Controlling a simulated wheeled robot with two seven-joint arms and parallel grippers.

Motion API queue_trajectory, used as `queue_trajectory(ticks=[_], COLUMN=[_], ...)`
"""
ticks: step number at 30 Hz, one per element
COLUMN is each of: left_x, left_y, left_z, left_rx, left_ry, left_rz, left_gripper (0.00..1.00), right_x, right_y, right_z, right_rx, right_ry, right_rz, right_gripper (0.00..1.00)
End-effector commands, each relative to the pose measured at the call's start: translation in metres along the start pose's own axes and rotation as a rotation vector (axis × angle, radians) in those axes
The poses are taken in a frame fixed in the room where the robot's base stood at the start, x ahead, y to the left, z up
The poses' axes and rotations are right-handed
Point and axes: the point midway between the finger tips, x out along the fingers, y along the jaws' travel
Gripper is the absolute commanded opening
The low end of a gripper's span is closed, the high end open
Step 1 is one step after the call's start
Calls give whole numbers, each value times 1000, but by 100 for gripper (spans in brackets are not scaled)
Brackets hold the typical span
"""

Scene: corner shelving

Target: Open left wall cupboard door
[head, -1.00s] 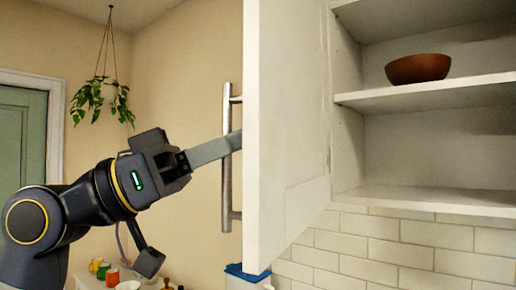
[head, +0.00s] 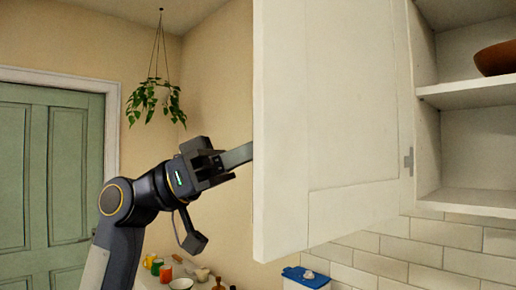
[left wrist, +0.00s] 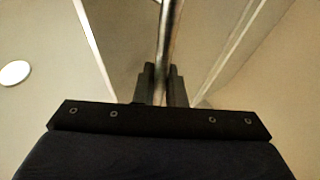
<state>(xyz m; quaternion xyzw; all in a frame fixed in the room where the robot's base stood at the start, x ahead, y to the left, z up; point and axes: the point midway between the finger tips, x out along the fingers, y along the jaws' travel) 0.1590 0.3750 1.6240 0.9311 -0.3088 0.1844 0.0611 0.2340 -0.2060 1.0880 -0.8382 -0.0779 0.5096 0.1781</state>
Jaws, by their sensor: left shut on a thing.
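The left wall cupboard door (head: 345,110) is a white panel standing open, its inner face towards the head camera. The hinge side is on its right, beside the cupboard's open shelves (head: 465,197). My left gripper (head: 238,156) reaches in from the left, and its fingertips are hidden behind the door's free edge. In the left wrist view my left gripper (left wrist: 160,72) is shut on the metal bar handle (left wrist: 170,25), which runs up between the fingers. The handle is hidden in the head view. My right gripper is not in view.
A brown bowl (head: 496,58) sits on a cupboard shelf. Below the door is a blue-lidded container (head: 306,278); at lower left are colored cups (head: 165,273) and small items. A plant (head: 155,100) hangs at the back, right of a green room door (head: 45,180).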

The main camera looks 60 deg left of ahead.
Motion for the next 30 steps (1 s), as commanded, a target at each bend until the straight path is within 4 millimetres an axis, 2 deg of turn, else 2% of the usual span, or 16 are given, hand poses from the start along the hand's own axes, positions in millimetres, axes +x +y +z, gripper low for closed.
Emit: queue_trajectory(ticks=[3,4,6,15,17,27,30], left_x=[0,0,0,-3,-9,-64,-74], left_y=[0,0,0,0,0,0,0], left_z=[-1,-1,-1,-1,0,0,0], left_rx=[2,2,2,1,0,1,1], left_ry=[4,4,4,4,5,7,5], left_rz=[-1,-1,-1,-2,-3,-3,-2], left_gripper=[0,13,19,19,19,19,19], right_x=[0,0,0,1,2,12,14], right_y=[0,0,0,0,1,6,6], right_z=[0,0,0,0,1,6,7], right_rx=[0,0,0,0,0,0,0], right_ry=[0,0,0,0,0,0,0], right_rz=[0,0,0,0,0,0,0], right_gripper=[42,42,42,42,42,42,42])
